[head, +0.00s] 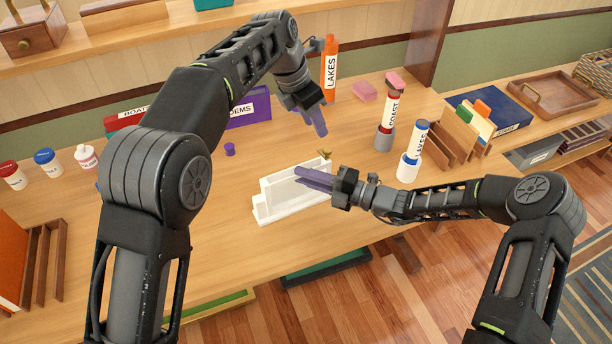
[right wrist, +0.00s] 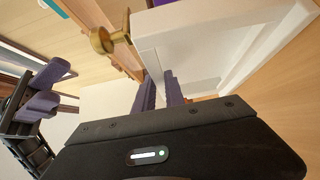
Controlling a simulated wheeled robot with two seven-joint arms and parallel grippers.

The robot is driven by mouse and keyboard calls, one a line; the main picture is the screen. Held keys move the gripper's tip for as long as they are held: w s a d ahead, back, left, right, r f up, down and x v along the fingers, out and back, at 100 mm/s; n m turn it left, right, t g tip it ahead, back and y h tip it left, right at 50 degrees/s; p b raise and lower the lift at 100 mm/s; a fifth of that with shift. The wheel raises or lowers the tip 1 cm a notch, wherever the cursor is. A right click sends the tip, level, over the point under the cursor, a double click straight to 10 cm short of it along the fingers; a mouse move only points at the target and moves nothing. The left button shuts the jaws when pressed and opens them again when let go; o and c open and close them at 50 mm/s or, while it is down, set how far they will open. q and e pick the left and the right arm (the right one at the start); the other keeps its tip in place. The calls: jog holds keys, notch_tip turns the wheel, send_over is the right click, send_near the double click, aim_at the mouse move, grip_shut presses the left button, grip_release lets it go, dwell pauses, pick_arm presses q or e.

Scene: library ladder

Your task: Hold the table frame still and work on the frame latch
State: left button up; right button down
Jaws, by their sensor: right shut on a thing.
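The white table frame (head: 283,200) stands on the wooden table in the middle of the head view. It also fills the upper right of the right wrist view (right wrist: 190,40). The brass frame latch (head: 325,155) sits at the frame's top right corner and shows in the right wrist view (right wrist: 103,40). My right gripper (head: 313,178) is shut on the frame near its right end, below the latch. My left gripper (head: 317,122) hangs above the latch, apart from it, empty. In the right wrist view its two purple fingers (right wrist: 46,90) look parted.
An orange LAKES tube (head: 330,70) stands behind my left gripper. Tubes in a grey holder (head: 384,138) and a white holder (head: 408,168) stand to the right. A purple box (head: 250,108) and a small purple cap (head: 230,149) lie left. Table front is clear.

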pick_arm(q)
jog(key=shift+o, duration=0.7)
dwell(0.4)
jog(key=a+f+m+h, duration=0.1)
jog(key=f+m, duration=0.1)
jog(key=m, duration=0.3)
jog(key=f+m+g+h, duration=0.1)
jog(key=f+m, duration=0.2)
jog(key=m, duration=0.3)
jog(key=a+f+m+h, duration=0.1)
jog(key=f+m, duration=0.2)
jog(key=m, duration=0.3)
jog(key=shift+w+a+g, duration=0.25)
jog(key=shift+a+g, duration=0.05)
jog(key=shift+a, duration=0.05)
jog(key=a+r+m+h, duration=0.1)
jog(key=a+m+h, duration=0.2)
jog(key=m, duration=0.9)
jog(key=a+r+m+t+h, duration=0.1)
jog(key=a+m+h, duration=0.3)
jog(key=m, duration=0.7)
jog(key=shift+r+m, duration=0.3)
jog(key=shift+m, duration=0.1)
